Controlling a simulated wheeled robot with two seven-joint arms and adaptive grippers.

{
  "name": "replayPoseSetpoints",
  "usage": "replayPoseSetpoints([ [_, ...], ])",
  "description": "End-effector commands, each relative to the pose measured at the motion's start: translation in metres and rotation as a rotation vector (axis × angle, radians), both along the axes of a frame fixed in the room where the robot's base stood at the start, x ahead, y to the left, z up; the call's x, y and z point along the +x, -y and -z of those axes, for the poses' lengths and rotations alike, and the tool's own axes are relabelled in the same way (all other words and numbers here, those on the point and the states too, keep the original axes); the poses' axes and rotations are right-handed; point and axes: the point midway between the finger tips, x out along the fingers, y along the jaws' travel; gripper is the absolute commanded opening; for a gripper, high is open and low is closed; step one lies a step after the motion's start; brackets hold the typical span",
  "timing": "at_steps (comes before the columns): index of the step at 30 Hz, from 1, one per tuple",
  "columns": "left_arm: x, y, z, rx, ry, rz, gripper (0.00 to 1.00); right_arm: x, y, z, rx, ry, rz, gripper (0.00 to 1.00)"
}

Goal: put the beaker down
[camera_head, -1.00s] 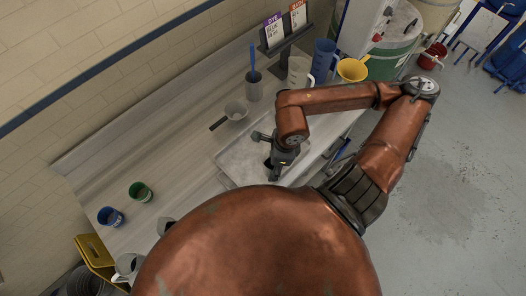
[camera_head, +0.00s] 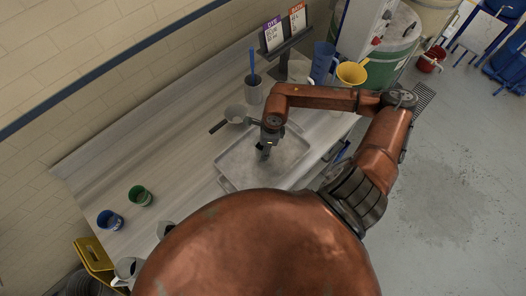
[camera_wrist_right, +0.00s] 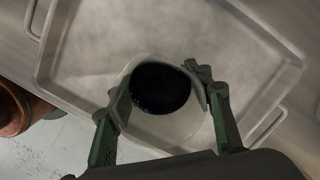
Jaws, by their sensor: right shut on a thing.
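My right gripper (camera_head: 265,152) is over the shallow metal tray (camera_head: 236,170) on the bench. In the right wrist view, its two fingers (camera_wrist_right: 162,92) are shut on opposite sides of a pale, translucent beaker (camera_wrist_right: 182,127) with a dark round content inside. The beaker is seen from above, within the outline of the tray (camera_wrist_right: 85,45). I cannot tell whether its base touches the tray. In the head view the gripper and arm hide most of the beaker. My left gripper is not in view.
A pale pan with a dark handle (camera_head: 236,113) and a grey cup with a blue stick (camera_head: 253,94) stand behind the tray. A blue jug (camera_head: 322,62) and yellow pitcher (camera_head: 351,74) stand at the right. Green (camera_head: 140,196) and blue (camera_head: 109,220) cups stand left, with clear bench between.

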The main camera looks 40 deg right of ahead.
Motion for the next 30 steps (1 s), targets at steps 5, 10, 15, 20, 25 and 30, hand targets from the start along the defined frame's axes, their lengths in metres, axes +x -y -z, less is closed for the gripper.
replayPoseSetpoints([
  [5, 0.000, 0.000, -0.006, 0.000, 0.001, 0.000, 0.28, 0.004, 0.001, 0.013, 0.003, -0.003, 0.000, 0.17],
  [10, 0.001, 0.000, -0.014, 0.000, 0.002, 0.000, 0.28, 0.005, 0.001, 0.033, 0.003, 0.000, 0.000, 0.17],
  [15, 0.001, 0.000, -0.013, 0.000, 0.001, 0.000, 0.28, 0.005, 0.002, 0.037, 0.001, 0.001, -0.001, 0.17],
  [20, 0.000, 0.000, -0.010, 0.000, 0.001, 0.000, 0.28, 0.005, 0.002, 0.039, 0.001, 0.001, -0.001, 0.17],
  [25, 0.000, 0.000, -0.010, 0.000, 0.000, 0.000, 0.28, 0.004, 0.002, 0.039, 0.001, -0.001, -0.001, 0.54],
  [30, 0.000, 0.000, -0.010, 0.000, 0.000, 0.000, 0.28, 0.004, 0.002, 0.039, 0.001, -0.001, -0.001, 0.64],
])
